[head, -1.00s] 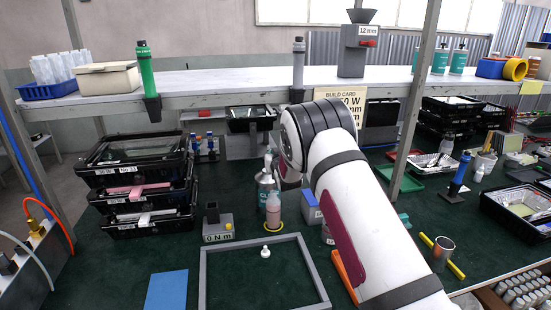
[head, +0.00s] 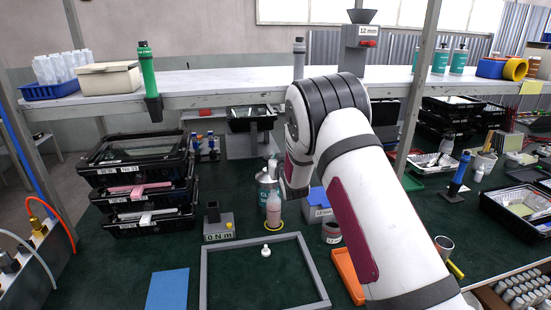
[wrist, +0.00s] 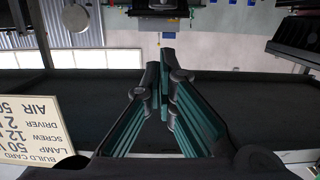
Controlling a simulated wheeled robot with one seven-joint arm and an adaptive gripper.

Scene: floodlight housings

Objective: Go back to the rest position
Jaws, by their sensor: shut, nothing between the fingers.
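My gripper (wrist: 165,95) shows in the wrist view with its teal-padded fingers drawn together at the tips and nothing between them. In the head view my white and black arm reaches in from the lower right over the green bench (head: 130,265); my gripper is hidden there behind the arm. No task object is held. In the wrist view the scene appears upside down, and the build card (wrist: 32,130) is at the lower left, beside my gripper.
Stacked black trays (head: 140,190) stand at the left. The shelf (head: 220,84) spans above; a post (head: 412,110) stands right.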

